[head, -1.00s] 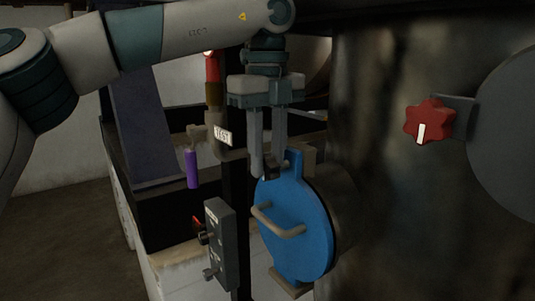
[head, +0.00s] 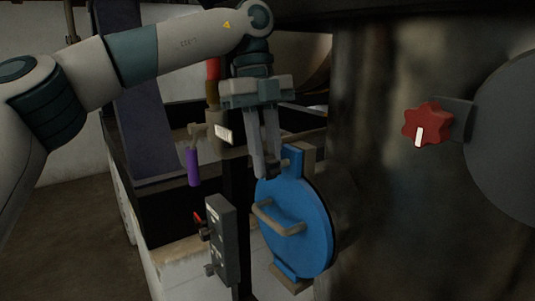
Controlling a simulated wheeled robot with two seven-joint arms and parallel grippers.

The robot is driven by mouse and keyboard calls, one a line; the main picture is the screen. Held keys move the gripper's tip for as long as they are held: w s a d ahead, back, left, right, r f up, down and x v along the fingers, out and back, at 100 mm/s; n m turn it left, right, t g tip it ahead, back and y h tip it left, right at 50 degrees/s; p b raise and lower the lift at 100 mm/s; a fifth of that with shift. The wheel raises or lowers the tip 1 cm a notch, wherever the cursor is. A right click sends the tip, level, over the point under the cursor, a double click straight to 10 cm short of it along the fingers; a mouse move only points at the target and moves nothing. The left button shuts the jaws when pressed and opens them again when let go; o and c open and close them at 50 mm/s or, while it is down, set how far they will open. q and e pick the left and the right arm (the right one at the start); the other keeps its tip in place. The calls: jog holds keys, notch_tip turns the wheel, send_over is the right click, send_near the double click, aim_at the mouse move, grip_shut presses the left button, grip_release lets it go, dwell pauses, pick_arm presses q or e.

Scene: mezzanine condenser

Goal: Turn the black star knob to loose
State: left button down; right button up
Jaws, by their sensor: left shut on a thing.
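My left gripper (head: 266,172) comes down from above to the top of a round blue hatch door (head: 296,225). Its fingers are shut on a small dark thing, the black knob (head: 272,170), beside the blue lug at the door's upper edge. The fingers cover most of the knob, so its star shape and any marking do not show. The blue door lies against its round opening and has a beige bar handle (head: 278,220). My right gripper is not in view.
A red star knob (head: 427,124) with a white mark sits on the dark tank (head: 380,200) at right. A grey box (head: 222,240) with a red lever stands left of the door. A purple-handled valve (head: 194,165) hangs behind, near a white tag (head: 223,135).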

pick_arm(q)
jog(key=shift+w+g+h+p, duration=0.15)
jog(key=shift+g+h+p, duration=0.25)
jog(key=shift+g, duration=0.2)
jog(key=c, duration=1.9)
grip_release()
jog(key=shift+o, duration=0.2)
